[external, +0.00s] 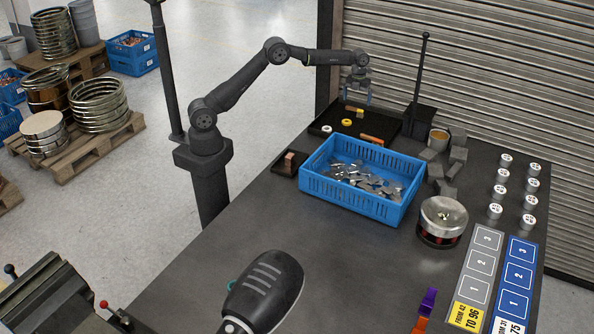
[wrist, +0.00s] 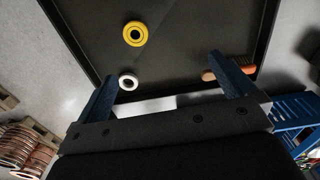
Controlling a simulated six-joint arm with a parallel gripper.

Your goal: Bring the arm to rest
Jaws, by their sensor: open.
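My arm reaches from its column over the far end of the dark table. My gripper (external: 357,97) hangs above a black tray (external: 392,128) in the external view. In the wrist view its two blue fingers (wrist: 166,88) are spread apart with nothing between them. Under it, a yellow ring (wrist: 135,34) and a white ring (wrist: 128,82) lie on the tray. An orange-handled brush (wrist: 228,73) lies near the right finger, partly covered by it.
A blue crate (external: 358,210) of metal pieces stands in front of the tray. A shutter wall (external: 480,60) rises behind.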

